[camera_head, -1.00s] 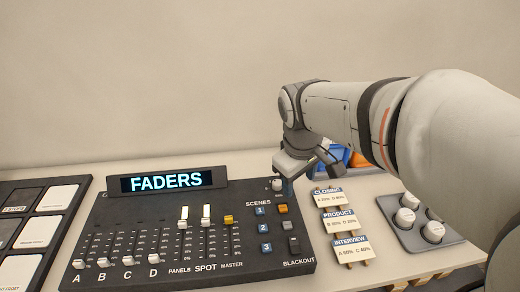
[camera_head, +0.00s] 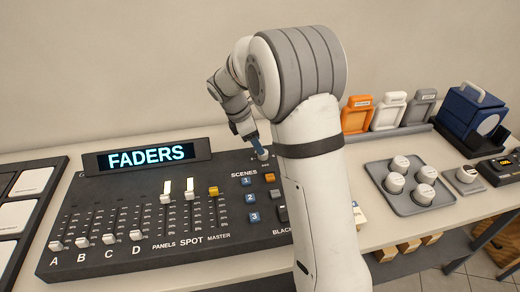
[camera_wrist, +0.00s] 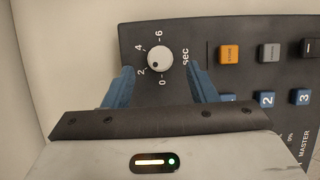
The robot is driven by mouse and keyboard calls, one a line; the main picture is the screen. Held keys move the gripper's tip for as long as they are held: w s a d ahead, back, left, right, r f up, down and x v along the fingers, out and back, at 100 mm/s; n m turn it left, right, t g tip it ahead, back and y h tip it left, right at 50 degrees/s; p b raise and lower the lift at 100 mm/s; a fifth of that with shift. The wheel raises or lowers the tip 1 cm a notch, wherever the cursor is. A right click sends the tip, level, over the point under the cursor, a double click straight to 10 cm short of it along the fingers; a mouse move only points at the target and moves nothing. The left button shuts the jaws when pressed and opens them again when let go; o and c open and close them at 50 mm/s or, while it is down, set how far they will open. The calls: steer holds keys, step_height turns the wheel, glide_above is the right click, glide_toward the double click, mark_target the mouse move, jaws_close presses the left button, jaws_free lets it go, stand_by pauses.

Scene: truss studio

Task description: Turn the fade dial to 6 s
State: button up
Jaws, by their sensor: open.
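The fade dial (camera_wrist: 160,57) is a round white knob on the dark console, with the marks 0, 2, 4 and 6 and the word "sec" around it. A small dark dot on its lower left side lies between the 0 and 2 marks. In the head view the dial (camera_head: 263,155) shows small at the console's back right. My gripper (camera_wrist: 160,72) is open, with one blue finger on each side of the dial and a visible gap to it. In the head view my gripper (camera_head: 253,142) is at the dial, partly hidden by my arm.
The console (camera_head: 110,205) has several faders, scene buttons and a raised display (camera_head: 148,156) reading "FADERS". A grey tray (camera_head: 410,205) with white knobs stands to the right. Orange, white and grey holders (camera_head: 357,114) and a blue case (camera_head: 472,110) stand behind it.

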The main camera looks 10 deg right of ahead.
steer(key=shift+x, duration=2.1)
steer(key=shift+c, duration=0.4)
steer(key=c, duration=0.9)
